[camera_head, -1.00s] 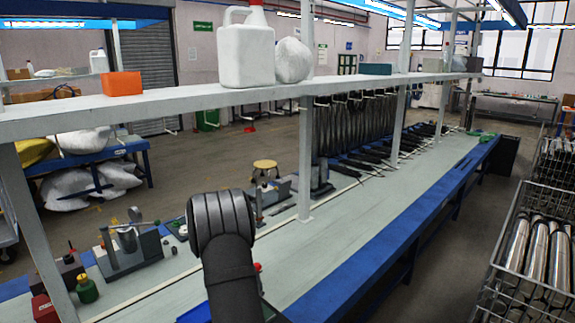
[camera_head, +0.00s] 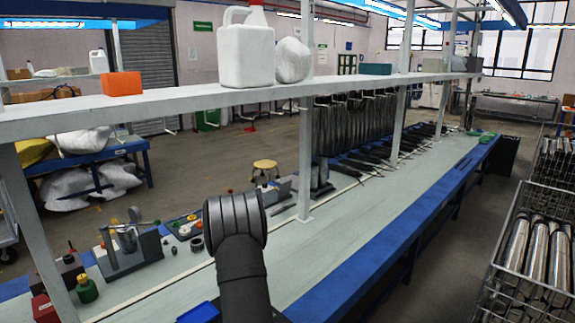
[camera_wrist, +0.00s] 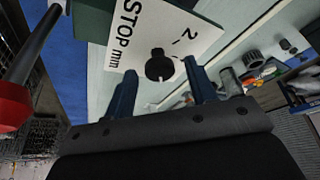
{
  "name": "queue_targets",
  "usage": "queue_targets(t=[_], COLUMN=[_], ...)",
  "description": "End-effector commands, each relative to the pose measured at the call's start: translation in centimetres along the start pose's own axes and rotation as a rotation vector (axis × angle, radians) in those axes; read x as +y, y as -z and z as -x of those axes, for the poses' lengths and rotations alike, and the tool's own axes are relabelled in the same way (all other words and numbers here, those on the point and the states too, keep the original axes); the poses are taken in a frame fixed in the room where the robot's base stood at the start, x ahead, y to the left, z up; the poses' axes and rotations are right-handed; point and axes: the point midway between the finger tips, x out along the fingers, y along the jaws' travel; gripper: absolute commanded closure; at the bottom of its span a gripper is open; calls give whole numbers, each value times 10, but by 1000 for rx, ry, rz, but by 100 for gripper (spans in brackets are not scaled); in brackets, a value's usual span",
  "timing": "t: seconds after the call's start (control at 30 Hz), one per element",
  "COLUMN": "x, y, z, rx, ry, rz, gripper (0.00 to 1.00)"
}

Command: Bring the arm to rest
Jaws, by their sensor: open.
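My dark arm rises over the workbench (camera_head: 345,235) in the head view and hides my gripper there. In the wrist view my gripper (camera_wrist: 160,68) shows two blue fingers spread apart, with nothing held. A white plate (camera_wrist: 120,45) marked "STOP mm" lies beyond the fingers. A black round knob (camera_wrist: 158,66) on it appears between the fingertips; I cannot tell how far beyond them it is. A lever with a red knob (camera_wrist: 12,106) is at the left of the wrist view.
A shelf (camera_head: 175,103) on posts spans above the bench, carrying a white jug (camera_head: 246,55) and an orange box (camera_head: 122,84). A grey fixture (camera_head: 128,250) and a green bottle (camera_head: 87,289) stand at left. A blue tray (camera_head: 200,313) is near my arm. The bench's right side is clear.

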Motion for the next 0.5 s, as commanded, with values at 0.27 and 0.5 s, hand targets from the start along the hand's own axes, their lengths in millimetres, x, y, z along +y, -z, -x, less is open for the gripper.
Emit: queue_targets(t=[0.27, 0.5], x=[2, 3], y=[0, 2], z=[0, 24], rx=[0, 3], ry=[56, 80], rz=[134, 191], gripper=[49, 49])
